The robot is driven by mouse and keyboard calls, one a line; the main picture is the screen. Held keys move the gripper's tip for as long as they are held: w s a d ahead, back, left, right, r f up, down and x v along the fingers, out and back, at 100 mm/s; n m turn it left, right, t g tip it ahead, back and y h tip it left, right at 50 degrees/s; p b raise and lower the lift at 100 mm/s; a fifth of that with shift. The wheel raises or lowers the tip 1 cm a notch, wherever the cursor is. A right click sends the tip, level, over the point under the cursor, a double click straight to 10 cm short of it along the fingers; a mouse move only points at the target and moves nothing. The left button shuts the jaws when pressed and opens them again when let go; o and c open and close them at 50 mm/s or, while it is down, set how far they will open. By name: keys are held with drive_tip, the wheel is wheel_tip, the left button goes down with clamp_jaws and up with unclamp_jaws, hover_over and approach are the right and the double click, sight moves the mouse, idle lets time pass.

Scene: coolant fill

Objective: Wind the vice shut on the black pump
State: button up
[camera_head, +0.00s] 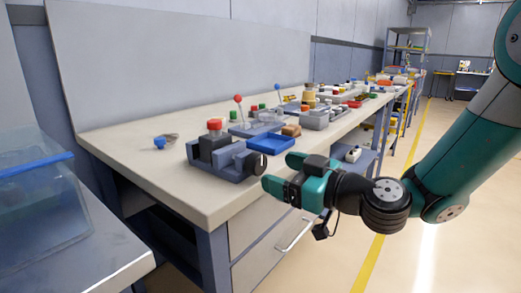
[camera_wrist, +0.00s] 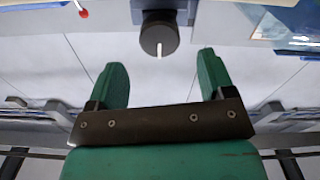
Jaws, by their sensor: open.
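The grey-blue vice (camera_head: 225,166) sits at the near end of the bench. The black pump (camera_head: 212,142), with a red cap, stands between its jaws; I cannot tell whether the jaws touch it. The vice's round black knob (camera_head: 257,163) faces my gripper (camera_head: 281,171). In the wrist view the knob (camera_wrist: 158,36) bears a white mark pointing down the picture. My gripper (camera_wrist: 162,72) is open and empty there, its two green fingers spread on either side of the knob's line. The knob appears beyond the fingertips, apart from them.
A blue tray (camera_head: 270,142) and a red-balled lever (camera_head: 239,104) are close behind the vice. A small blue-ended item (camera_head: 160,143) lies left on the bench. A clear bin (camera_head: 40,205) stands on the left table. The floor aisle right is clear.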

sight(261, 165)
drive_tip(key=p+x, duration=0.1)
drive_tip(key=x, duration=0.4)
drive_tip(key=shift+w+a+p, duration=0.25)
drive_tip(key=shift+a+p, duration=0.05)
drive_tip(key=shift+p, duration=0.1)
drive_tip(key=c, duration=0.9)
